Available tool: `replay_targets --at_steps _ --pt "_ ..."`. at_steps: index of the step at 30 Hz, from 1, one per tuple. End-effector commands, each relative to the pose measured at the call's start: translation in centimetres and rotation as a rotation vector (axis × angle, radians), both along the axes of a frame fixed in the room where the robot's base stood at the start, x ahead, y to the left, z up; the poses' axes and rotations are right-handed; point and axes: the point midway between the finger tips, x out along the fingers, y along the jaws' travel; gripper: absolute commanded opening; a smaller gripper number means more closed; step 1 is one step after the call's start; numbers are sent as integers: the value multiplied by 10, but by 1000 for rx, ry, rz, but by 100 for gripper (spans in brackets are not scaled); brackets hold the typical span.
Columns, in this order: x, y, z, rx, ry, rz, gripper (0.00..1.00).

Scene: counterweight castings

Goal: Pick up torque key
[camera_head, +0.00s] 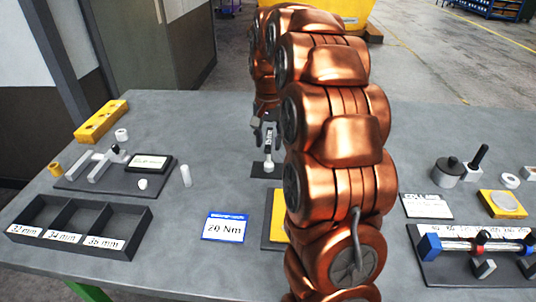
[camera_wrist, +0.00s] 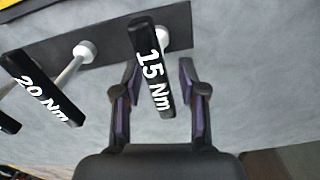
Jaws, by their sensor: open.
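In the wrist view, a torque key with a black handle marked 15 Nm (camera_wrist: 152,75) stands between the two fingers of my gripper (camera_wrist: 159,72). The fingers are open, one on each side of the handle, and no grip on it shows. A second key marked 20 Nm (camera_wrist: 40,88) is to its left, and part of another black handle (camera_wrist: 8,122) shows at the left edge. The keys' shafts meet a dark holder strip (camera_wrist: 115,38). In the head view, my gripper (camera_head: 267,126) is over a small dark base (camera_head: 258,172); my arm hides much of the holder area.
A card reading 20 Nm (camera_head: 225,227) lies on the grey table (camera_head: 195,130). A labelled three-compartment tray (camera_head: 150,222) and a dark plate with grey parts (camera_head: 78,178) are at left. A clamp fixture (camera_head: 470,245) is at right.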

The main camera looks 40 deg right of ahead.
Motion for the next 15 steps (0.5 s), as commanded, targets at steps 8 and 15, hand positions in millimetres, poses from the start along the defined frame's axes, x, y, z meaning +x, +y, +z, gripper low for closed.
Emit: replay_targets --at_steps 8,15 --pt "-7 4 -26 3 6 1 41" --pt "-5 4 -45 1 2 1 41"
